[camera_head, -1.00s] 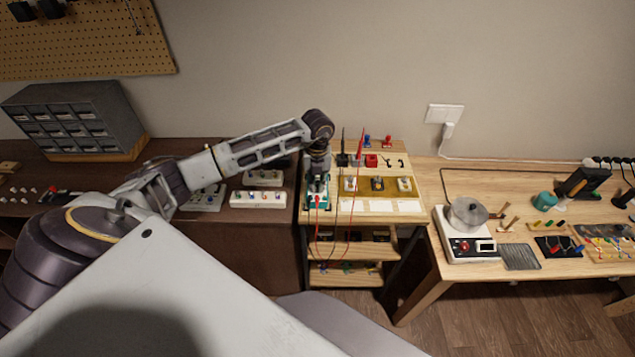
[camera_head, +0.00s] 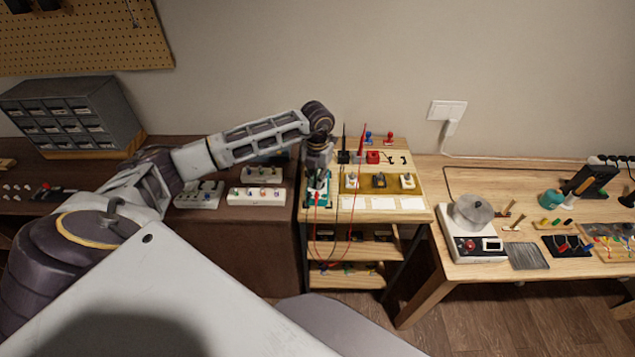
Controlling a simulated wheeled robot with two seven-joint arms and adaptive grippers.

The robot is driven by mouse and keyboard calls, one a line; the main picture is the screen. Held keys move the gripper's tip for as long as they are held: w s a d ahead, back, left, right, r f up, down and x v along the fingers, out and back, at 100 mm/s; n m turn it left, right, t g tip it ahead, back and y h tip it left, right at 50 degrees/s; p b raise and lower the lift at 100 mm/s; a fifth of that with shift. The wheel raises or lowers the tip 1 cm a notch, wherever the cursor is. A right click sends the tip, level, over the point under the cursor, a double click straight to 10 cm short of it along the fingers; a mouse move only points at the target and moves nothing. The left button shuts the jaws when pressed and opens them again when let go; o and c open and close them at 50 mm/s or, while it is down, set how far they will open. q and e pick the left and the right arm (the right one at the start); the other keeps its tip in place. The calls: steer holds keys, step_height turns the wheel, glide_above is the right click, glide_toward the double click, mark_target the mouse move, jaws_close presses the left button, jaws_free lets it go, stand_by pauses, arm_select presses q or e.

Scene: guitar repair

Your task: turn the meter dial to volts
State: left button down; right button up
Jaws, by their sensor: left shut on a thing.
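The meter (camera_head: 318,192) is a small teal-green box at the left side of the light wood cart top. Red and black leads run from its front edge, hang down and loop up to the probes (camera_head: 361,143) standing at the back of the cart. My left gripper (camera_head: 317,172) points down over the meter's far part and is shut on the meter dial. The dial itself is hidden under the gripper, so its setting cannot be read. My right gripper does not show.
A yellow tray (camera_head: 360,189) with several small parts lies right of the meter. White pedal-like boxes (camera_head: 256,197) stand on the dark bench at left. A scale with a round pan (camera_head: 472,212) is on the right table. The cart's lower shelves (camera_head: 348,278) hold small items.

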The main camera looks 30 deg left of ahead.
arm_select(q)
steer(key=shift+m+b, duration=0.6)
steer(key=shift+m, duration=0.5)
steer(key=c, duration=1.5)
jaws_free()
step_height(320, 180, up, 12)
